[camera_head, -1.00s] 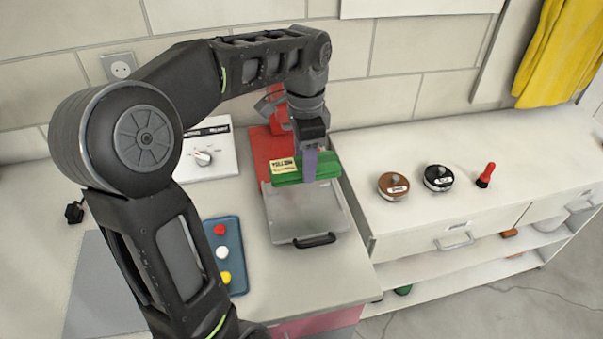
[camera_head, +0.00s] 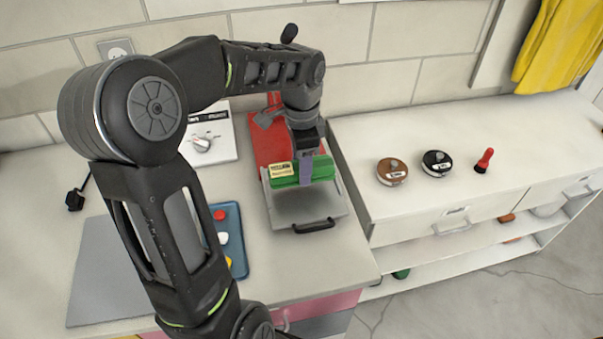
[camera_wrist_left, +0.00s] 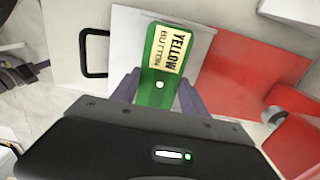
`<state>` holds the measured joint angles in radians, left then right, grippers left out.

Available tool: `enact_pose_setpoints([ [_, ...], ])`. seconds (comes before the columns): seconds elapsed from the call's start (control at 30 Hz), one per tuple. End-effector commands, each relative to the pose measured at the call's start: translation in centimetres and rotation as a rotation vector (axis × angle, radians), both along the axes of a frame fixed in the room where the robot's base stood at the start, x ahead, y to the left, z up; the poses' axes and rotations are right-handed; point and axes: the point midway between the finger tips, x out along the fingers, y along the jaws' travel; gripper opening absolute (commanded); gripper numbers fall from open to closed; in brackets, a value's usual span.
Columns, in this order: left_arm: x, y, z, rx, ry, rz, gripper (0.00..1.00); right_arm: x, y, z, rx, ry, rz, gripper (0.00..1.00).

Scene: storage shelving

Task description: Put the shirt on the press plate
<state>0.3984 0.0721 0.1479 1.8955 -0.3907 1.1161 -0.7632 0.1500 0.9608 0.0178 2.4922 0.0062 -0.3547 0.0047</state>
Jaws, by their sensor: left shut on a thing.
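The green folded shirt (camera_head: 323,169) carries a cream label (camera_head: 281,170); in the left wrist view the label on the shirt (camera_wrist_left: 155,80) reads "YELLOW BUTTON". My left gripper (camera_head: 306,181) is shut on the shirt, with one finger on each side of it in the left wrist view (camera_wrist_left: 158,92). The light grey press plate (camera_head: 303,208) has a dark handle at its front. The shirt is over the rear part of the plate; I cannot tell if it touches. The red press part (camera_head: 262,143) stands behind. My right gripper is not in view.
A blue panel with red, white and yellow buttons (camera_head: 237,261) lies left of the plate. A white box with a dial (camera_head: 209,143) stands behind. The white cabinet (camera_head: 460,118) at right holds a brown tin (camera_head: 392,171), a black tin (camera_head: 437,163) and a red stamp (camera_head: 484,160).

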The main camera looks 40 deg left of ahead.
Motion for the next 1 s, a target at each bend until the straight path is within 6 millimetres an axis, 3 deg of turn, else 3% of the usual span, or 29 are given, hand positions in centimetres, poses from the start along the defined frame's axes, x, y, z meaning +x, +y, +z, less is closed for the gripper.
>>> enact_pose_setpoints([
  [0.2, 0.0, 0.0, -0.3, 0.000, 0.001, 0.000, 0.09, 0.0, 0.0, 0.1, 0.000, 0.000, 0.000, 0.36],
  [0.5, 0.0, 0.0, -3.7, -0.001, 0.001, 0.001, 0.09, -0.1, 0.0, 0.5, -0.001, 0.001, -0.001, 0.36],
  [0.87, 0.0, 0.0, -4.1, -0.001, -0.001, 0.000, 0.09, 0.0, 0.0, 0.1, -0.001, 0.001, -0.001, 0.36],
  [0.9, 0.0, 0.0, -4.1, -0.001, -0.001, 0.000, 0.54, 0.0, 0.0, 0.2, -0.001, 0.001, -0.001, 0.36],
  [1.0, 0.0, 0.0, -4.0, 0.000, 0.000, 0.000, 0.62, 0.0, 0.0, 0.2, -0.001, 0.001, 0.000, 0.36],
])
